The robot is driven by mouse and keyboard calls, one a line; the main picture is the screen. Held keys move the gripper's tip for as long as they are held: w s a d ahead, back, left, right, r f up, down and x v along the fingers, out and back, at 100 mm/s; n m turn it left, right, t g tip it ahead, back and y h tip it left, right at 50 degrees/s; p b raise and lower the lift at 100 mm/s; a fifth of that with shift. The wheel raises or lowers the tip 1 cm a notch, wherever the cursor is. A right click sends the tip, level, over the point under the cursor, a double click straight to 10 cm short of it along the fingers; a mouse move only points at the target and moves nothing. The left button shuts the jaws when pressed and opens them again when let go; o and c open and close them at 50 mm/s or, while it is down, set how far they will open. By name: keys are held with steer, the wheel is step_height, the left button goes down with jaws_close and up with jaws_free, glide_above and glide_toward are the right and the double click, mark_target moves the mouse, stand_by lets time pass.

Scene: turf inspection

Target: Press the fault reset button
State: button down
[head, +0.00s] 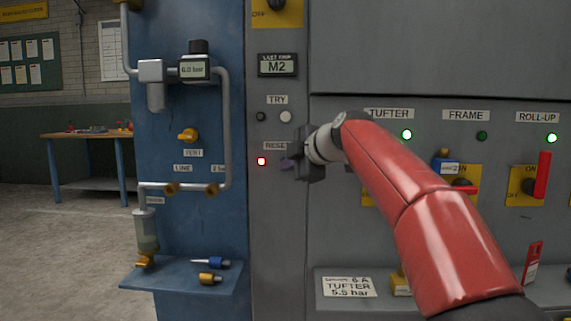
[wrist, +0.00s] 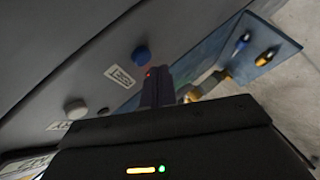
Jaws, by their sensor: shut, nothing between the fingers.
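The blue reset button (wrist: 140,54) stands out from the grey panel in the wrist view, beside its label (wrist: 120,76). In the head view the RESET label (head: 274,146) shows, but my gripper covers the button's place. A small red lamp (head: 262,161) glows to the left of it. My gripper (head: 287,164) is shut and empty, with its fingers close in front of the panel. In the wrist view the fingertips (wrist: 154,76) appear beside the blue button, toward the red lamp; I see no contact with the button.
A white button (head: 285,116) under the TRY label sits above; it also shows in the wrist view (wrist: 75,108). Pipes and valves are on the blue board (head: 205,125) at left, with a small shelf (head: 180,278) below. Rotary switches and a red handle (head: 542,175) are at right.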

steer(key=shift+w, duration=0.1)
steer(key=shift+w, duration=0.3)
steer(key=shift+w+p, duration=0.45)
steer(key=shift+w, duration=0.05)
stand_by(0.7)
steer(key=shift+s, duration=0.1)
steer(key=shift+s+b, duration=0.75)
steer(key=shift+s, duration=0.05)
steer(key=shift+s, duration=0.1)
steer(key=s+b, duration=0.3)
steer(key=s, duration=0.1)
steer(key=shift+s+b, duration=0.35)
steer(key=shift+s, duration=0.05)
